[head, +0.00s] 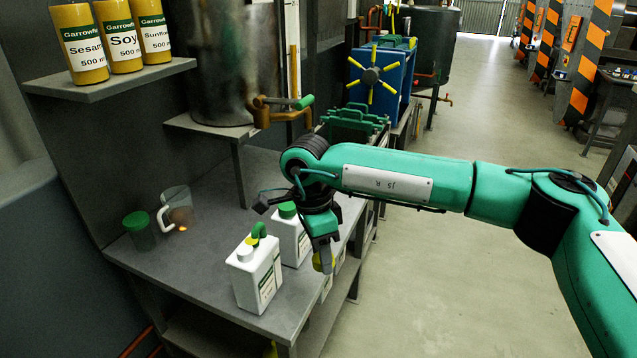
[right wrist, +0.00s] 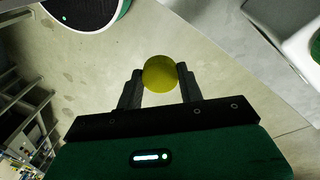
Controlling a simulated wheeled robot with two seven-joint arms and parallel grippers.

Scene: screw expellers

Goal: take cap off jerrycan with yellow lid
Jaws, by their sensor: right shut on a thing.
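My right gripper (head: 322,262) hangs just past the table's right edge, beside the jerrycans. It is shut on a yellow lid (right wrist: 160,73), which sits between the two fingertips in the right wrist view, with bare floor behind it. A white jerrycan (head: 257,283) with a green handle stands upright at the table's front edge; its spout top (head: 246,253) looks white, with no coloured lid on it. A second white jerrycan (head: 290,243) with a green lid (head: 287,210) stands behind it, partly hidden by my arm. My left gripper is not in view.
Several yellow bottles stand on a wall shelf (head: 110,80). A blue machine (head: 380,80) stands farther back. Floor right of the table is clear.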

